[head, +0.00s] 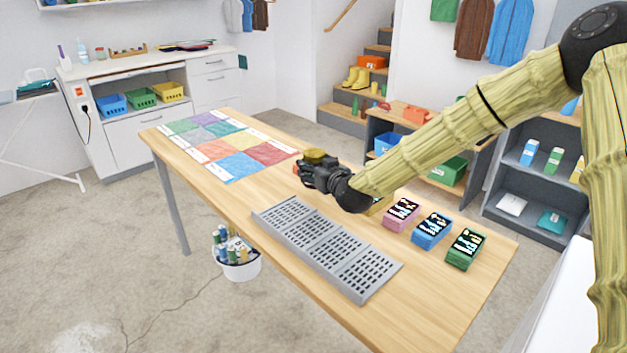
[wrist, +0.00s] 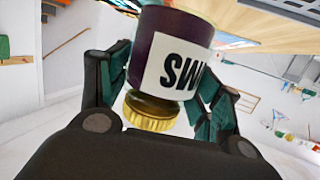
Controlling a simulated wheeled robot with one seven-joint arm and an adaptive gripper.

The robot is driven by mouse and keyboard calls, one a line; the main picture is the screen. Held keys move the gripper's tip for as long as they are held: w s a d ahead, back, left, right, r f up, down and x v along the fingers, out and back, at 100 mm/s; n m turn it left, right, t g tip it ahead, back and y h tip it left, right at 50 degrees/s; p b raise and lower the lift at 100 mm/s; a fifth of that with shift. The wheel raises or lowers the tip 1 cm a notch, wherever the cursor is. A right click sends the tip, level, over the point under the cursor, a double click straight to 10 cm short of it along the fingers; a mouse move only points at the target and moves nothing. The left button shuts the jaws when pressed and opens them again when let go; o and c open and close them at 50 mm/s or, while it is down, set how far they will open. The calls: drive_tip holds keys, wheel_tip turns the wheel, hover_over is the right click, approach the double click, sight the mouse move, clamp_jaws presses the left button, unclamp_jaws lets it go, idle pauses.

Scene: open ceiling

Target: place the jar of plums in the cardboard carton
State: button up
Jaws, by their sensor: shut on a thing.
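My gripper (head: 318,174) is shut on a jar in the head view, above the far side of the wooden table. The jar's gold lid (head: 315,155) shows on top of the gripper there, and the rest is mostly hidden by the fingers. In the wrist view the jar (wrist: 168,48) is dark purple, with a white label whose visible letters read "SW". Its gold lid points to the bottom of that picture. My gripper's dark green fingers (wrist: 163,75) hold it on both sides. I cannot make out a cardboard carton in either view.
The wooden table (head: 450,318) carries a grey slotted rack (head: 325,245), a mat of coloured squares (head: 232,148), and pink (head: 401,213), blue (head: 431,229) and green (head: 465,248) boxes with black labels. A yellowish thing beside them is partly hidden by my arm. Bare wood surrounds the rack.

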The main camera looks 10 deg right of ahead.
drive_tip(key=shift+s+f, duration=0.15)
drive_tip(key=shift+f, duration=1.9)
drive_tip(key=shift+f, duration=0.15)
drive_tip(key=o, duration=1.3)
drive_tip(key=shift+c, duration=0.2)
drive_tip(key=shift+o, duration=0.8)
